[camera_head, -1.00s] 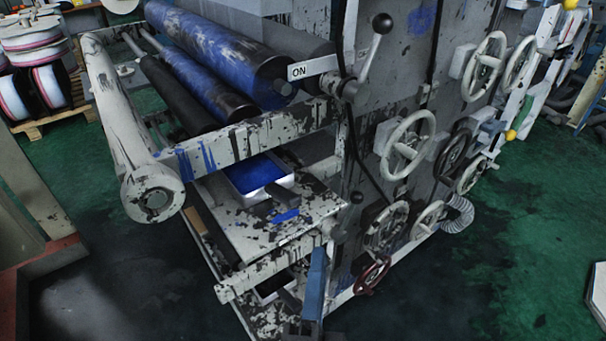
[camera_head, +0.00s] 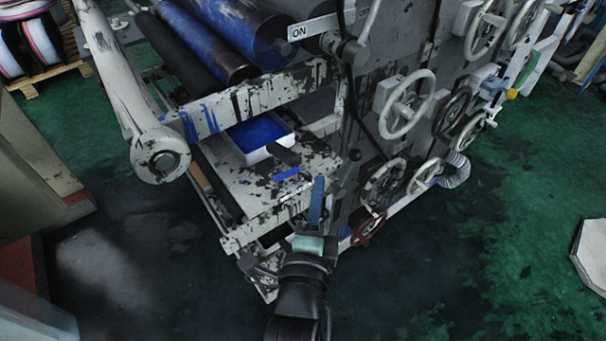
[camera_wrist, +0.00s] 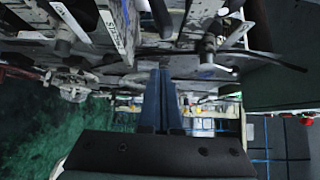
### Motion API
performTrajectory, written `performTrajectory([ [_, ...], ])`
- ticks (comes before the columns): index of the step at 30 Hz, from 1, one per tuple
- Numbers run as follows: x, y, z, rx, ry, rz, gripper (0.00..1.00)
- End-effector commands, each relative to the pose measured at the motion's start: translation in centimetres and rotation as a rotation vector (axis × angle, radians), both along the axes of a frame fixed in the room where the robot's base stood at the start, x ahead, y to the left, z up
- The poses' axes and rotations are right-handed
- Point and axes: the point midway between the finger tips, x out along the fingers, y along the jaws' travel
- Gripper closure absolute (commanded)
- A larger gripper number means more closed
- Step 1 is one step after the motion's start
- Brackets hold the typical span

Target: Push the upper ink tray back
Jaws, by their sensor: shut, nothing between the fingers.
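The upper ink tray (camera_head: 249,156) is a white box with blue ink inside, in the head view. It sits on a paint-spattered shelf (camera_head: 235,185) under the blue rollers. A dark handle-like piece (camera_head: 284,155) is at its front right corner. My gripper (camera_head: 319,181) is in front of the machine, to the right of and below the tray in the picture, apart from it. In the wrist view its blue fingers (camera_wrist: 161,72) are together and empty, pointing at the machine. I cannot pick out the upper tray in the wrist view. My gripper and arm cover part of the lower shelf area.
A white beam (camera_head: 245,100) crosses above the tray. A big roller end (camera_head: 160,156) juts out at left. Handwheels (camera_head: 405,105) and a red wheel (camera_head: 368,228) line the right side. The green floor (camera_head: 490,240) at right is largely clear.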

Motion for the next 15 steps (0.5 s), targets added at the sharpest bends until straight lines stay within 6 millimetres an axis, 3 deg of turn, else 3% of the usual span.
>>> performTrajectory([
  [9, 2.5, 1.8, -0.1, -0.001, -0.002, 0.001, 1.00],
  [15, 3.1, 2.3, 0.0, -0.002, -0.002, -0.001, 1.00],
])
